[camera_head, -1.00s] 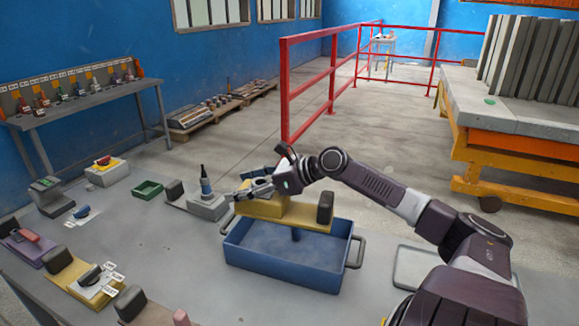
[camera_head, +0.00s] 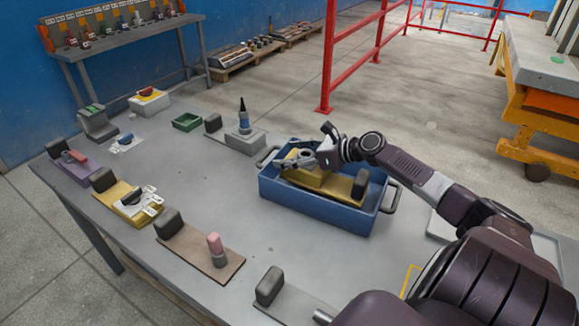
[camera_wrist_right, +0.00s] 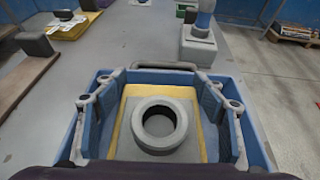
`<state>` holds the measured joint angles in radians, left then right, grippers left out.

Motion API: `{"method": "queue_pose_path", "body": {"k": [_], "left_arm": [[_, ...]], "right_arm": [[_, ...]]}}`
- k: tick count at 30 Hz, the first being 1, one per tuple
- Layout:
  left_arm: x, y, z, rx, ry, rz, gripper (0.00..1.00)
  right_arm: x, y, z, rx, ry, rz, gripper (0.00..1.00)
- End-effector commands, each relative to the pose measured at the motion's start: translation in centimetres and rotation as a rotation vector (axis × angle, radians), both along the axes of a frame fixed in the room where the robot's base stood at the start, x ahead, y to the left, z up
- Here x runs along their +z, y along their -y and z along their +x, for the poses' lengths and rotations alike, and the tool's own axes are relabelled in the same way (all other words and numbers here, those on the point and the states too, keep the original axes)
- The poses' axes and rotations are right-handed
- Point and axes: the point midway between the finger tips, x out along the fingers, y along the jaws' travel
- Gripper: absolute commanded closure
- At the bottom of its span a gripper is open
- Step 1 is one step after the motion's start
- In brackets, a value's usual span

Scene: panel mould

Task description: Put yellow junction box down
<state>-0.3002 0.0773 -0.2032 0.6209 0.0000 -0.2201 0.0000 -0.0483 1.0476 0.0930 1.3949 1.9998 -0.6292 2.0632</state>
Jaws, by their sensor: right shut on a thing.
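The yellow junction box (camera_head: 318,181) is inside the blue tray (camera_head: 318,207) in the head view, with a dark grey block at its right end. My right gripper (camera_head: 299,161) is shut on it from above at its left end. In the right wrist view, the yellow junction box (camera_wrist_right: 117,140) lies low between the tray walls, with a grey part and round ring on top. The fingers of the right gripper (camera_wrist_right: 161,108) stand on either side of it. Whether its underside touches the tray floor is hidden. My left gripper is not in view.
A grey block with a blue and black piece (camera_head: 246,138) stands just left of the tray. A small green tray (camera_head: 187,122), a yellow plate (camera_head: 118,195) and a brown plate (camera_head: 199,250) lie on the grey table. The table's middle is clear.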

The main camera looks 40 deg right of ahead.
Motion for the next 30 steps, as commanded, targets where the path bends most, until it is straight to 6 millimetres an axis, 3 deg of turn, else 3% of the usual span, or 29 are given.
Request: {"method": "queue_pose_path", "body": {"k": [9, 16, 17, 18, 30], "left_arm": [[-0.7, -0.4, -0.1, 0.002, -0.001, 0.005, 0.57], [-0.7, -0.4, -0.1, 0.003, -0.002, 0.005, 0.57], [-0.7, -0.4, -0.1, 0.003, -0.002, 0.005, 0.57], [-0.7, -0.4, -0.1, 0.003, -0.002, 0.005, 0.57], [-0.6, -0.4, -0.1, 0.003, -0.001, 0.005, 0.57]], "right_arm": [[-4.0, 0.0, 0.1, -0.002, 0.001, 0.002, 0.71], [-4.2, 0.0, 0.0, 0.000, 0.001, 0.000, 0.71], [-4.3, 0.0, 0.0, 0.001, -0.002, 0.001, 0.34], [-4.3, 0.0, 0.0, 0.001, -0.002, 0.001, 0.29], [-4.2, 0.1, -0.4, 0.000, -0.002, 0.000, 0.29]]}}
